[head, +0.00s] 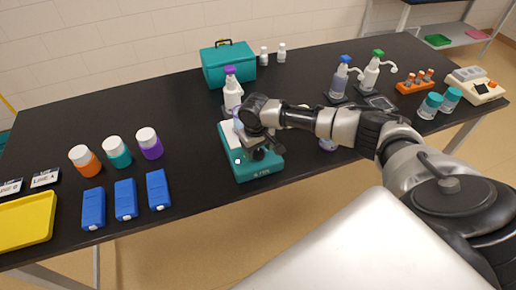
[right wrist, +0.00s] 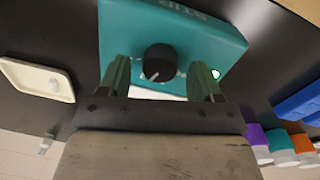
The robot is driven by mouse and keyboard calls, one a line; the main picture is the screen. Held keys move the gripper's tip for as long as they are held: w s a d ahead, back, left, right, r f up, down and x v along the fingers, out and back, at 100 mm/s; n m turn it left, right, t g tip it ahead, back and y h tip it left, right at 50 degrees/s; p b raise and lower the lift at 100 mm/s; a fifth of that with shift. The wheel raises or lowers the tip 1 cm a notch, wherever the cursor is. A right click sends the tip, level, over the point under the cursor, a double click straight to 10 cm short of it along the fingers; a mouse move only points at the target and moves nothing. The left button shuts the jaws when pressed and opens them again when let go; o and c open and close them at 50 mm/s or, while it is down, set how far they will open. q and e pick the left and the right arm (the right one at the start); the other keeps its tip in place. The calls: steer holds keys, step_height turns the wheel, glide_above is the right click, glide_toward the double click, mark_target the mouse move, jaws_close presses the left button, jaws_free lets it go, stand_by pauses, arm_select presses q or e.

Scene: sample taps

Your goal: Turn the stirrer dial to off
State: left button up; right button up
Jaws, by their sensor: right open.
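The stirrer (head: 262,169) is a teal box with a pale top near the front edge of the black bench. It fills the top of the right wrist view (right wrist: 222,45). Its round black dial (right wrist: 160,60) has a white pointer mark toward the lower left of that view. My right gripper (head: 258,150) is over the stirrer's front part, hiding some of it. In the wrist view its two green fingers are apart, one on each side of the dial, with gaps visible; contact cannot be told. A small lit spot (right wrist: 215,74) shows beside the dial. My left gripper is out of view.
A white spray bottle with purple top (head: 232,92) stands just behind the stirrer. Blue boxes (head: 126,199) and capped jars (head: 117,152) stand to the left. A teal case (head: 228,65) is at the back. A cream tray (right wrist: 38,92) lies beside the stirrer.

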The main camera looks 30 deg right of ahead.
steer(key=shift+f, duration=0.45)
steer(key=shift+c, duration=0.4)
steer(key=c, duration=0.8)
steer(key=shift+c, duration=0.2)
